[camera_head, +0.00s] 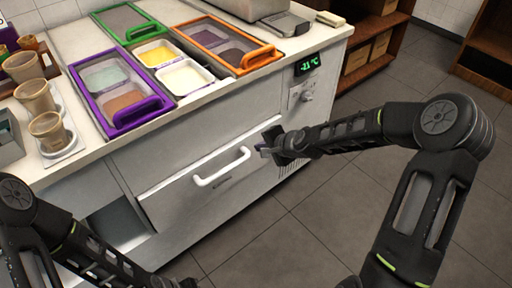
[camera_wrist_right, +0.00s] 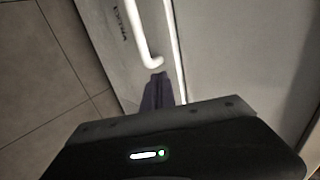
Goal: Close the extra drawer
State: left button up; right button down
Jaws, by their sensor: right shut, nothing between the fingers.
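The extra drawer (camera_head: 195,190) is a white front low in the counter, with a white bar handle (camera_head: 222,168). The drawer front also shows in the right wrist view (camera_wrist_right: 105,40), with dark lettering and its handle (camera_wrist_right: 143,38). A bright strip runs along the drawer's edge there; I cannot tell exactly how far it stands out. My right gripper (camera_head: 268,149) is shut and empty, just past the right end of the handle and close to the drawer front. Its fingertips (camera_wrist_right: 157,88) show near the handle's end; contact is unclear.
The counter above holds purple (camera_head: 122,120), green (camera_head: 131,38) and orange (camera_head: 262,58) framed topping bins. Cups (camera_head: 47,130) stand at the left. A temperature display (camera_head: 307,64) and knob sit right of the drawer. Grey floor (camera_head: 285,235) in front is open.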

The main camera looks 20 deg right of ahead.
pick_arm(q)
jog(key=shift+s+r, duration=0.1)
jog(key=shift+r, duration=0.2)
pick_arm(e)
jog(key=v, duration=0.5)
